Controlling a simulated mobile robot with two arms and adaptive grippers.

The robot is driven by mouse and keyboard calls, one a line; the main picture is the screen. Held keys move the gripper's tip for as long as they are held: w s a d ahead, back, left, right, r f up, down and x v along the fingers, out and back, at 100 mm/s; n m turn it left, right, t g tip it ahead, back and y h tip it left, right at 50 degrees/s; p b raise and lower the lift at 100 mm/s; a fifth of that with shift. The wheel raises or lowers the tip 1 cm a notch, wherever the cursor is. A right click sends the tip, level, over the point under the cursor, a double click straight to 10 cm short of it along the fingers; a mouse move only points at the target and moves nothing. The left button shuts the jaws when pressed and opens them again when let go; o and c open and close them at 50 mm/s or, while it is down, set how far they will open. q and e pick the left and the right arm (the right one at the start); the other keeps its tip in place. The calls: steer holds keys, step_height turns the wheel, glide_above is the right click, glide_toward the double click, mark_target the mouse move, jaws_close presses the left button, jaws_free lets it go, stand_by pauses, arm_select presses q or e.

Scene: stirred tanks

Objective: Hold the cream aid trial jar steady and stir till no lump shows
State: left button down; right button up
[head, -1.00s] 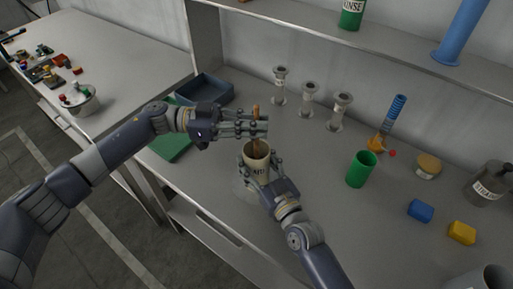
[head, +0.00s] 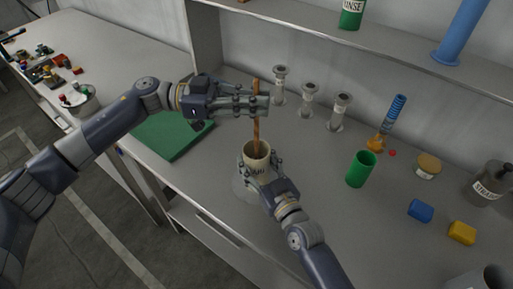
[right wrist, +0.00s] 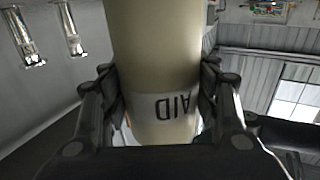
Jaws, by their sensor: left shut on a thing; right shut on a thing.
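The cream jar (head: 257,158) stands upright on the grey bench, its label partly covered by fingers. My left gripper (head: 256,104) is above the jar, shut on a brown stirring stick (head: 256,132). The stick is near upright and its lower end goes into the jar's mouth. The jar's contents are too small to make out, so I cannot tell about lumps.
A green mat (head: 170,137) lies left of the jar. A green cup (head: 361,168), a blue block (head: 420,210) and a yellow block (head: 462,233) stand to the right. Several grey flanged cylinders (head: 309,99) line the back. The bench around the jar is mostly clear.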

mark_target(255, 79)
arm_select(q)
steer(key=shift+r, duration=3.6)
arm_select(e)
steer(key=o, duration=1.2)
